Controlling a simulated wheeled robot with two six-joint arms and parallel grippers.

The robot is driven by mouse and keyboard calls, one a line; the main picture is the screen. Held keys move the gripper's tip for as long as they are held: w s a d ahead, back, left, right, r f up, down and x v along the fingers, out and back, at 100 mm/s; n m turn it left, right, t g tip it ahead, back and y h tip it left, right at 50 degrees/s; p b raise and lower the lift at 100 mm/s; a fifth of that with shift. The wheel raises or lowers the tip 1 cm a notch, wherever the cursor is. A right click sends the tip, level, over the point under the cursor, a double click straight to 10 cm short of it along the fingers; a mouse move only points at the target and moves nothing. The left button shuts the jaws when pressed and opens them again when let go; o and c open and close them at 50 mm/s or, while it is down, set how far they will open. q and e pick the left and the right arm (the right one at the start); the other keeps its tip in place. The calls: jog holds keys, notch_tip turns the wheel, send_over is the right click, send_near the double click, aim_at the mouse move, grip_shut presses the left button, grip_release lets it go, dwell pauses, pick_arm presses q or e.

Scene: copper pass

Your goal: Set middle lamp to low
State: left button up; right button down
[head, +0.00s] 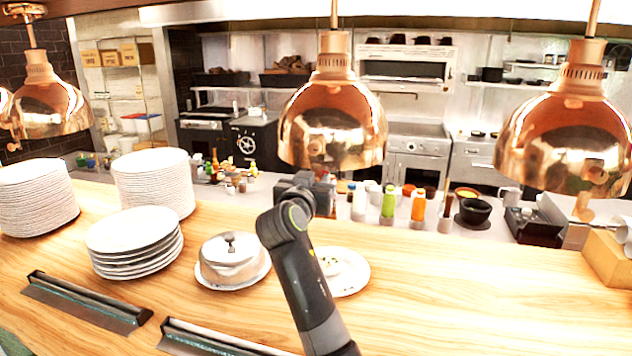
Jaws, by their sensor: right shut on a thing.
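The middle lamp (333,125) is a shiny copper dome hanging on a thin rod above the wooden counter. My right gripper (320,182) is at the lower front rim of this lamp, with its arm reaching up from the bottom of the head view. It is shut on part of the lamp at the rim. My wrist hides the fingertips and the exact part they hold. No setting mark on the lamp can be read. The left gripper is not in view.
Copper lamps hang at left (45,105) and right (565,140). Plate stacks (152,182) stand on the counter (480,285) at left. A covered dish (232,262) and a plate of food (350,272) flank my arm. Bottles (389,203) stand behind. The counter's right front is clear.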

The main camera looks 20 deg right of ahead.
pick_arm(q)
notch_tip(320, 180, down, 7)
jog(key=b, duration=0.6)
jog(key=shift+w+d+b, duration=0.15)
jog(key=shift+b, duration=0.15)
pick_arm(e)
notch_tip(320, 180, down, 9)
jog(key=shift+r, duration=0.15)
jog(key=c, duration=1.2)
grip_release()
jog(key=shift+r, duration=0.1)
